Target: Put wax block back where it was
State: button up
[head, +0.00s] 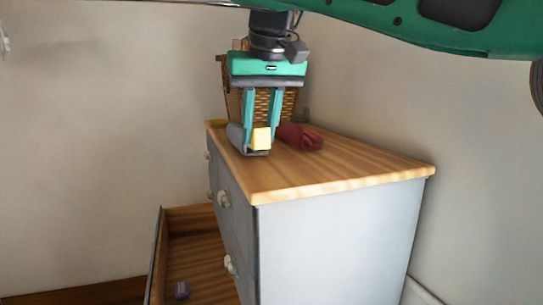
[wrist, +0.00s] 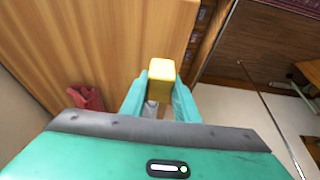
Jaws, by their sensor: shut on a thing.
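The wax block (head: 261,138) is a small pale-yellow block at the tips of my gripper (head: 260,128), over the left edge of the wooden dresser top (head: 325,172). In the wrist view the wax block (wrist: 160,71) is between the two teal fingers of my gripper (wrist: 160,88), which is shut on it. I cannot tell whether the block touches the dresser top. A grey item (head: 236,136) shows beside and below the fingers; its shape is partly hidden.
A wicker basket (head: 233,104) stands behind my gripper. A crumpled dark-red cloth (head: 302,136) lies just right of it. A lower drawer (head: 190,250) is pulled out on the left, with a small purple item (head: 182,290) inside. The dresser top's front right is clear.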

jog(key=shift+w+d+f, duration=0.35)
jog(key=shift+d+f, duration=0.1)
jog(key=shift+d, duration=0.2)
jog(key=shift+w+d+f, duration=0.3)
jog(key=shift+d+f, duration=0.1)
jog(key=shift+d, duration=0.2)
jog(key=shift+f, duration=1.95)
jog(key=o, duration=0.9)
jog(key=shift+o, duration=0.2)
